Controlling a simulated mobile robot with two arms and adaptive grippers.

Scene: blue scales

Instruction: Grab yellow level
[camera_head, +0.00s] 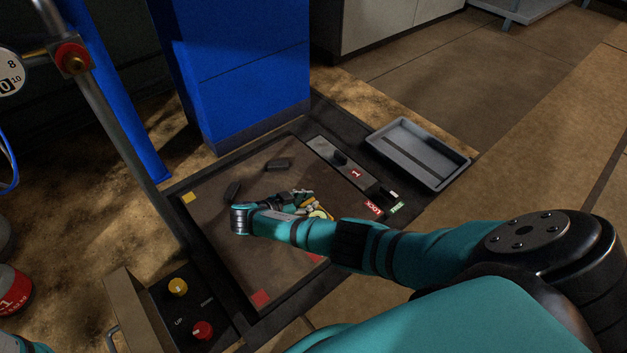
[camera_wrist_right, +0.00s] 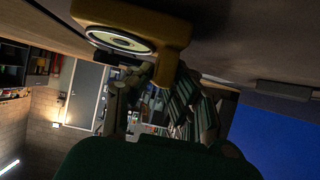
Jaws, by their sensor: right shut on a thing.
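The yellow level (camera_wrist_right: 176,42) fills the top of the right wrist view, with its round face tilted toward the camera. My right gripper (camera_wrist_right: 150,85) is shut on it. In the head view only a small yellow part of the level (camera_head: 319,214) shows beside my right gripper (camera_head: 302,203), low over the brown scale plate (camera_head: 225,235); my arm and hand hide the rest. I cannot tell whether the level still touches the plate. My left gripper is not in view.
Dark handles (camera_head: 278,164) lie on the plate. A blue column (camera_head: 245,75) stands behind. A button box (camera_head: 190,310) and metal pole (camera_head: 120,130) are at the left.

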